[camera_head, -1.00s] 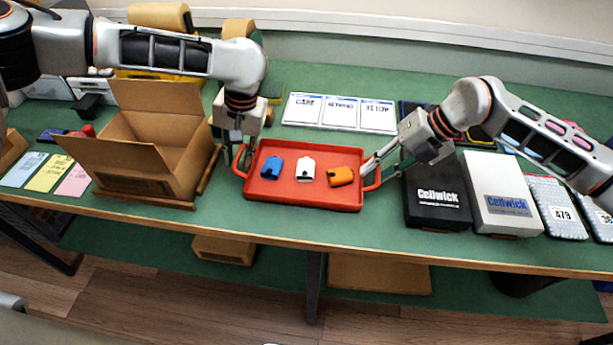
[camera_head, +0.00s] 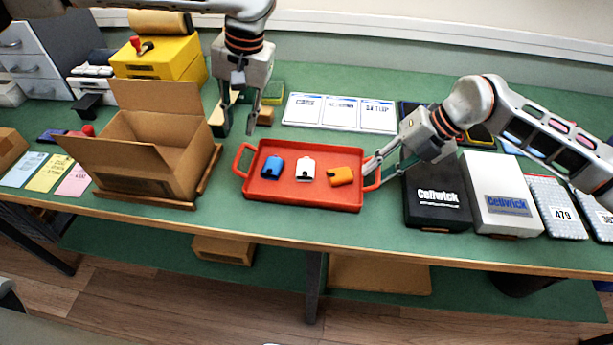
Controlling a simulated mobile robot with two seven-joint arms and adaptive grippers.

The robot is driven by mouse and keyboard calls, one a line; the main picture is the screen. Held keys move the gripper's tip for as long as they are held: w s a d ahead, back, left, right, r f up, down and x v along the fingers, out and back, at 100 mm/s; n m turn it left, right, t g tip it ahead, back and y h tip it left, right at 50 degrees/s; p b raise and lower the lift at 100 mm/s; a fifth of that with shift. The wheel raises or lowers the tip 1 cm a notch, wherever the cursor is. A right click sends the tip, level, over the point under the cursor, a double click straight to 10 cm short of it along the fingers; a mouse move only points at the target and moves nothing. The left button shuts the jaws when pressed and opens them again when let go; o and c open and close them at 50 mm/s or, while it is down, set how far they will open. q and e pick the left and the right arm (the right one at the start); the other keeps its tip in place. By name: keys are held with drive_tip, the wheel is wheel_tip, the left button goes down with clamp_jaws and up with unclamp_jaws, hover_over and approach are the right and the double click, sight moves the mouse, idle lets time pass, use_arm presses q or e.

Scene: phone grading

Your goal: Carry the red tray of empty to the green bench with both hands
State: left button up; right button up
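The red tray (camera_head: 300,203) lies flat on the green bench (camera_head: 230,222), near its front edge. It has a loop handle at each short end. A blue item (camera_head: 272,167), a white item (camera_head: 305,168) and an orange item (camera_head: 341,176) lie in it. My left gripper (camera_head: 238,130) is above the bench, behind and left of the tray, apart from the left handle. Its fingers are spread and empty. My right gripper (camera_head: 372,172) is at the tray's right handle, its fingertips by the handle bar. Whether it is closed on the handle is hard to see.
An open cardboard box (camera_head: 150,150) stands left of the tray. A black Cellwick box (camera_head: 437,195) and a white one (camera_head: 503,195) stand close on the right. Printed cards (camera_head: 340,113) lie behind the tray. A yellow box (camera_head: 160,62) stands at the back left.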

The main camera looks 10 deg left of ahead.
drive_tip(key=v, duration=1.1)
drive_tip(key=shift+d+r, duration=0.15)
drive_tip(key=shift+r, duration=0.1)
